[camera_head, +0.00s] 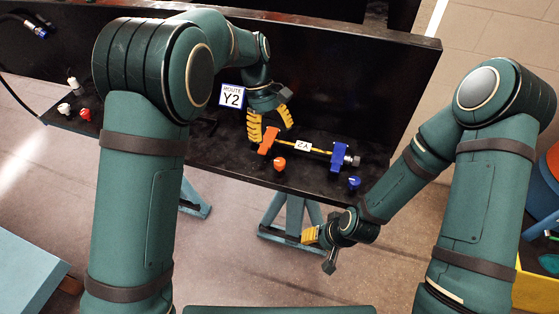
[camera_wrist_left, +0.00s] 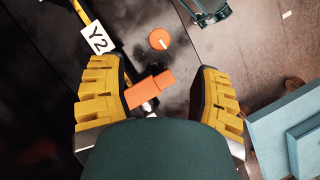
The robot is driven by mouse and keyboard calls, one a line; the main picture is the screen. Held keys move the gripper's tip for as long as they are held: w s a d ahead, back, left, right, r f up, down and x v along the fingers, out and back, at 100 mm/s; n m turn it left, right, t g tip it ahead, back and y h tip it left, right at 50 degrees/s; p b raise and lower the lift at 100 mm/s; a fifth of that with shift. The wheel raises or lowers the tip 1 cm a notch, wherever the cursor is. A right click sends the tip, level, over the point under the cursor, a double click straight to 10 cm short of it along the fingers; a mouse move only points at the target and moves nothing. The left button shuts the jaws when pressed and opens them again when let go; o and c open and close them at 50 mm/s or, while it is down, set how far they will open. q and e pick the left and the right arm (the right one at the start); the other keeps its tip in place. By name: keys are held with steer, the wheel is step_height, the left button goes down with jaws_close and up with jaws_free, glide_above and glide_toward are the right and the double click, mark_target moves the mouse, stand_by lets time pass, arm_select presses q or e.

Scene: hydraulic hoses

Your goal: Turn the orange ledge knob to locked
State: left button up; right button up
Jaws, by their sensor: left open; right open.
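The orange knob (camera_head: 280,163) is a small round knob on the front of the dark ledge (camera_head: 225,158), just below the orange clamp (camera_head: 268,141). In the left wrist view the orange knob (camera_wrist_left: 159,40) shows a white mark, and the orange clamp (camera_wrist_left: 150,88) lies between my fingers. My left gripper (camera_head: 271,125) is open above the orange clamp, apart from the knob; it also shows in the left wrist view (camera_wrist_left: 160,75). My right gripper (camera_head: 320,250) is open and empty, low in front of the ledge.
A hose with a Y2 tag (camera_head: 303,146) runs from the orange clamp to a blue clamp (camera_head: 338,157). A blue knob (camera_head: 354,182) sits near it. A "ROUTE Y2" sign (camera_head: 232,96) is on the dark back panel. Red and white knobs (camera_head: 85,114) stand at the left.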

mark_target(280, 162)
arm_select(q)
steer(key=x, duration=0.9)
steer(key=shift+s+f, duration=0.1)
steer(key=shift+f, duration=0.15)
jaws_close()
